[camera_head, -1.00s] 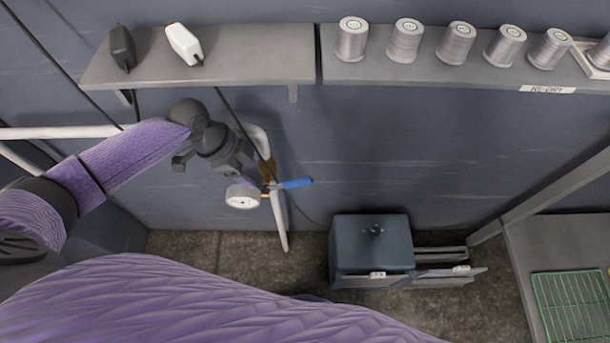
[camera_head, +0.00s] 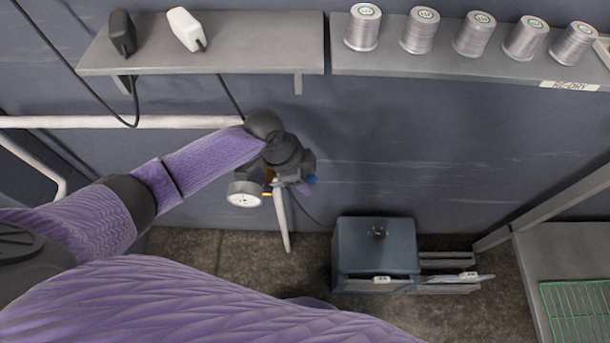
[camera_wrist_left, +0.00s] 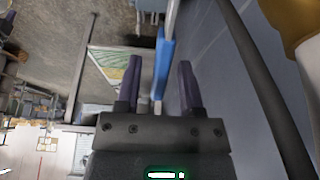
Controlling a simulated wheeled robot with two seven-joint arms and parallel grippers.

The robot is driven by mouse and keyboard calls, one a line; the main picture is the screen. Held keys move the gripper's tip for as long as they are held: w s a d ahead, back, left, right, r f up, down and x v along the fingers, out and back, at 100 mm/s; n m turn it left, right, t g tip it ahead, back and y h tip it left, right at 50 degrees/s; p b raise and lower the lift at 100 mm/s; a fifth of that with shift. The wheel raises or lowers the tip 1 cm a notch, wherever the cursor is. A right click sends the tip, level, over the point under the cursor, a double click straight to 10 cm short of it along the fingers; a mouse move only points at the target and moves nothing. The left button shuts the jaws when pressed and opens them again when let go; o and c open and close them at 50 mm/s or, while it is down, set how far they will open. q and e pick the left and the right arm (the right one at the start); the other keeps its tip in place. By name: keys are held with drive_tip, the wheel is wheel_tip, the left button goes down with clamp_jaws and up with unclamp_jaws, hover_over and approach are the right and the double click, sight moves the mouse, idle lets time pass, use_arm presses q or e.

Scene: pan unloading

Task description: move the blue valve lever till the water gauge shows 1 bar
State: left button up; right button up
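The round white water gauge (camera_head: 244,194) faces me in the head view; its reading is too small to tell. The blue valve lever (camera_head: 312,179) sits right of it and is mostly hidden behind my left gripper (camera_head: 303,174). In the left wrist view the blue lever (camera_wrist_left: 164,66) runs lengthwise between the two purple-grey fingers of my left gripper (camera_wrist_left: 160,62). The fingers are open, with gaps beside the lever. I cannot tell whether either finger touches it. My right gripper is in neither view.
A pale pipe (camera_head: 282,222) drops below the valve, and a white pipe (camera_head: 110,122) runs along the wall. A shelf (camera_head: 230,62) is above. A dark blue-grey box (camera_head: 375,248) stands on the floor to the right. The wall right of the valve is clear.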

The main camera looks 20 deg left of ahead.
use_arm(q)
clamp_jaws()
idle(0.5)
idle(0.7)
